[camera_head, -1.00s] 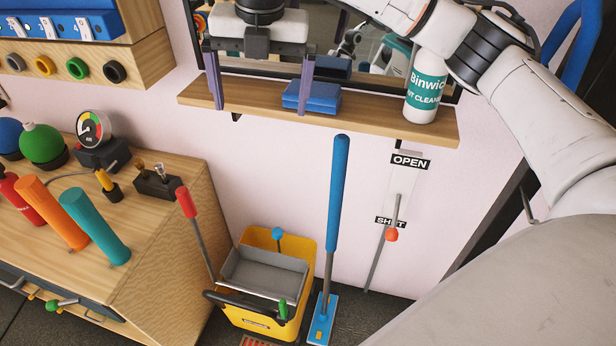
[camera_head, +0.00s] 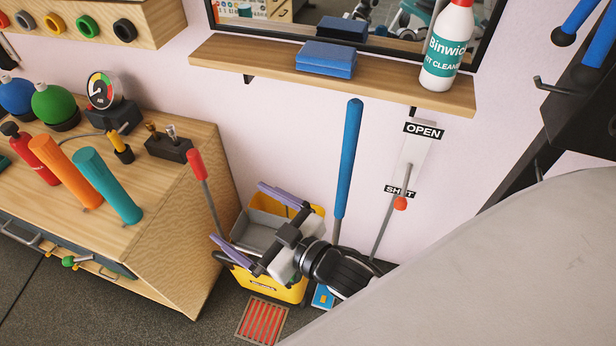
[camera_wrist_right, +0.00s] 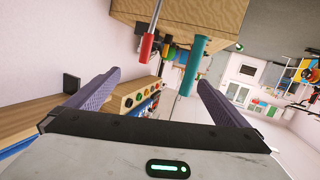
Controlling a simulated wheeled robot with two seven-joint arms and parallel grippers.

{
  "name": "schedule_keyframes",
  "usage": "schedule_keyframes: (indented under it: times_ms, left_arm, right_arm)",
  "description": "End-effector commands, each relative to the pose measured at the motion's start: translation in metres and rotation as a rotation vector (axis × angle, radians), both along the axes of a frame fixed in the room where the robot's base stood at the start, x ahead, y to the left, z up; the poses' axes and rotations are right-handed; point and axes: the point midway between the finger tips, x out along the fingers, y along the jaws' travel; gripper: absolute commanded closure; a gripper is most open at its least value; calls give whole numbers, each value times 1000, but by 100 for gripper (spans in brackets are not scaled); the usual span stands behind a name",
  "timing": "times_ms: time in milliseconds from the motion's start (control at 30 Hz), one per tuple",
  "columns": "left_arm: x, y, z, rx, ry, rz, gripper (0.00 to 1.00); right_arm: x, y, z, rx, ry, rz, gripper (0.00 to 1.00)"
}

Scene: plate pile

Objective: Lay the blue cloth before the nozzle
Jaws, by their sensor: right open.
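A folded blue cloth (camera_head: 325,60) lies flat on the wooden wall shelf (camera_head: 235,55), left of a white bottle with a teal label (camera_head: 447,50). My right gripper (camera_head: 238,212) is low, in front of the yellow mop bucket, with its purple fingers spread and nothing between them. It is well below the cloth and apart from it. In the right wrist view the fingers (camera_wrist_right: 158,84) are also wide apart and empty. I cannot tell which thing is the nozzle. My left gripper is not in view.
The yellow bucket (camera_head: 262,286), a blue-handled mop (camera_head: 347,155) and a red-tipped lever (camera_head: 197,165) stand close around my right gripper. A wooden bench (camera_head: 165,225) with coloured cylinders and a gauge (camera_head: 103,90) is at left. An OPEN/SHUT lever (camera_head: 400,203) hangs on the wall.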

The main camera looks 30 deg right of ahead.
Motion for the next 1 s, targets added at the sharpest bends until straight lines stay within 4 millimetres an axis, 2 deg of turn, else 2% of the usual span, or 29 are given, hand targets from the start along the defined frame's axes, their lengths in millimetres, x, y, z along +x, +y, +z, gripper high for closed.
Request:
schedule_keyframes:
  times_ms: [33,100,200,300,433,800,1000]
  left_arm:
    - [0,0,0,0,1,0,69]
    - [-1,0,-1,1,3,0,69]
    - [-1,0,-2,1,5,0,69]
    - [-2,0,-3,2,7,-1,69]
    - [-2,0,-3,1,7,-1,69]
    - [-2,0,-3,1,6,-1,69]
    - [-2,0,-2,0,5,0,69]
  right_arm:
    - [-28,-15,-38,2,137,-53,0]
    - [-64,-32,-81,-8,300,-103,0]
    - [-111,-46,-121,-15,476,-142,0]
    - [-143,-53,-143,-20,584,-158,0]
    - [-159,-56,-152,-22,636,-163,0]
    - [-159,-56,-153,-22,637,-162,0]
    - [-159,-56,-153,-23,636,-162,34]
